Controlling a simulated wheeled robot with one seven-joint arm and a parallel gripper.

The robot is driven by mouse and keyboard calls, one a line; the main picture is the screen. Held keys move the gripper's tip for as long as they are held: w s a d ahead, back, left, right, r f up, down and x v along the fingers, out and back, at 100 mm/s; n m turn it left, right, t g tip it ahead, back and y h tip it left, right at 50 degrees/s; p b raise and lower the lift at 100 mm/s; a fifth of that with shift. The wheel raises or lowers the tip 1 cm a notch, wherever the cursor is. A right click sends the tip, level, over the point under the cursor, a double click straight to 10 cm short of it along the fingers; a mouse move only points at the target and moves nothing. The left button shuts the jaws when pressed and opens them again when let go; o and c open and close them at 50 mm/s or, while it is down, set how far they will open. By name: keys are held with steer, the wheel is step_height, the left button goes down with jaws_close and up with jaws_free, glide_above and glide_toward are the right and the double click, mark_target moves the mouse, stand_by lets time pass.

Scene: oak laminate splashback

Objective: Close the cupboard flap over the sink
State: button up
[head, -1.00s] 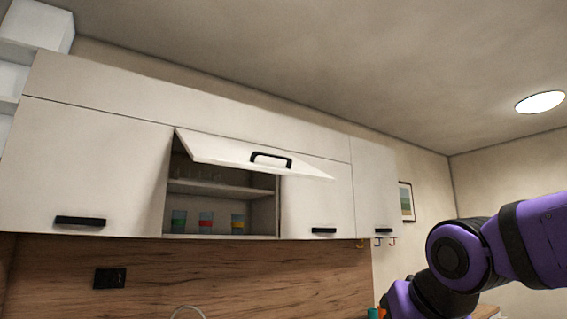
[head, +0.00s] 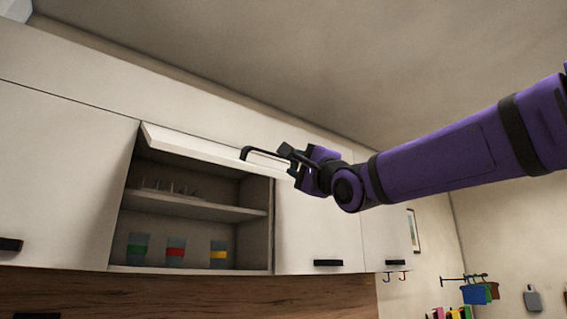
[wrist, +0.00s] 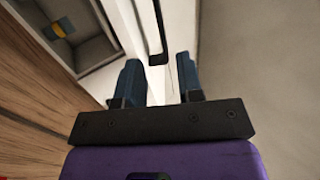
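The white cupboard flap (head: 195,149) is hinged at its top and stands raised, tilted out from the open cupboard. Its black bar handle (head: 247,152) is near the outer edge. My gripper (head: 287,158) is at the handle's right end. In the wrist view, the flap (wrist: 180,30) runs up the middle and the end of the handle (wrist: 158,58) lies ahead of the gap between the fingers. My gripper's two fingers (wrist: 160,80) are apart with nothing clamped between them. Whether a finger touches the handle cannot be told. The sink is not seen.
Cups with green (head: 138,248), red (head: 175,252) and yellow (head: 218,254) bands stand on the cupboard's bottom board. Glasses stand on the shelf (head: 190,203) above. Closed doors flank the opening. Hooks and hanging items (head: 475,292) are at the lower right.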

mark_target(275, 155)
steer(key=x, duration=1)
steer(key=shift+w+a+r, duration=0.1)
steer(key=shift+w+a, duration=0.05)
steer(key=shift+w, duration=0.05)
steer(key=shift+c, duration=0.2)
jaws_close()
